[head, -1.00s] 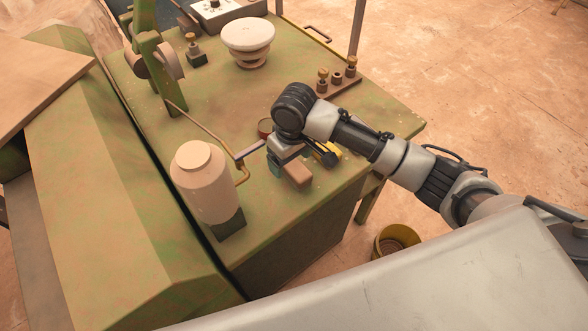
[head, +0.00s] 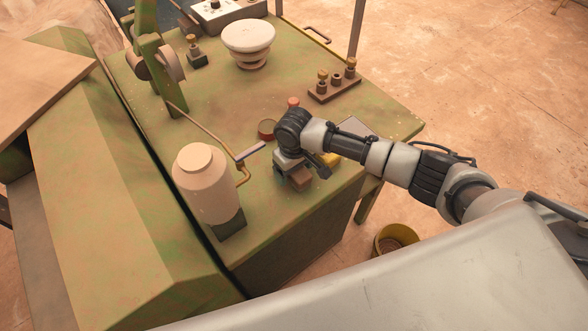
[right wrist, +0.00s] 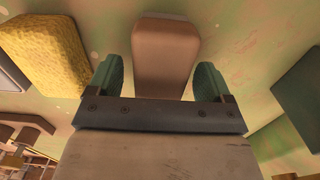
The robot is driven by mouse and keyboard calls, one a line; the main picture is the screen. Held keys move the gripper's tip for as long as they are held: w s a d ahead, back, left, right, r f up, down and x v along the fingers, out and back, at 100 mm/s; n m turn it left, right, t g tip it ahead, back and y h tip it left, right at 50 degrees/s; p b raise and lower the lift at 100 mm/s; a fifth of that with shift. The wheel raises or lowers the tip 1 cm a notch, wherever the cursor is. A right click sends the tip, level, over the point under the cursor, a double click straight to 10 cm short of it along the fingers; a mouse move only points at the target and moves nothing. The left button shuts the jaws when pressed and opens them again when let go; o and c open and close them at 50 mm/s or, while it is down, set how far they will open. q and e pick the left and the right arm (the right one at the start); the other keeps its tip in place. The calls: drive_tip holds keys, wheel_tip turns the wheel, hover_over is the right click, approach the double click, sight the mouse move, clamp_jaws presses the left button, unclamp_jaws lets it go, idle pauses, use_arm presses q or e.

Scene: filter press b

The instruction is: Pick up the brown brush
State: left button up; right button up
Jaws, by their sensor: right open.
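The brown brush (head: 302,179) shows in the head view as a small brown block near the table's front edge. In the right wrist view the brush (right wrist: 166,50) has a smooth, rounded brown body. My right gripper (head: 289,171) is open and low over the table at the brush. In the right wrist view the two green finger pads of this gripper (right wrist: 160,78) stand on either side of the brush's near end, with gaps visible. The gripper hides part of the brush in the head view. My left gripper is out of view.
A yellow sponge (right wrist: 45,52) lies left of the brush in the right wrist view.

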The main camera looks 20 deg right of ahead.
drive_tip(key=shift+f, duration=0.4)
drive_tip(key=shift+c, duration=0.3)
drive_tip(key=c, duration=1)
drive_tip(key=shift+r, duration=0.45)
drive_tip(key=r, duration=0.2)
drive_tip(key=w+r+b, duration=0.1)
drive_tip(key=shift+d+r, duration=0.3)
drive_tip(key=shift+w+d+r+b, duration=0.5)
drive_tip(key=shift+w+d+r, duration=0.6)
drive_tip(key=shift+w, duration=0.35)
drive_tip(key=shift+w+d+r+b, duration=0.45)
drive_tip(key=shift+w+d+r, duration=0.6)
drive_tip(key=shift+w, duration=0.35)
drive_tip(key=shift+w+d+r+b, duration=0.5)
drive_tip(key=shift+w+d+r, duration=0.55)
drive_tip(key=shift+w, duration=0.4)
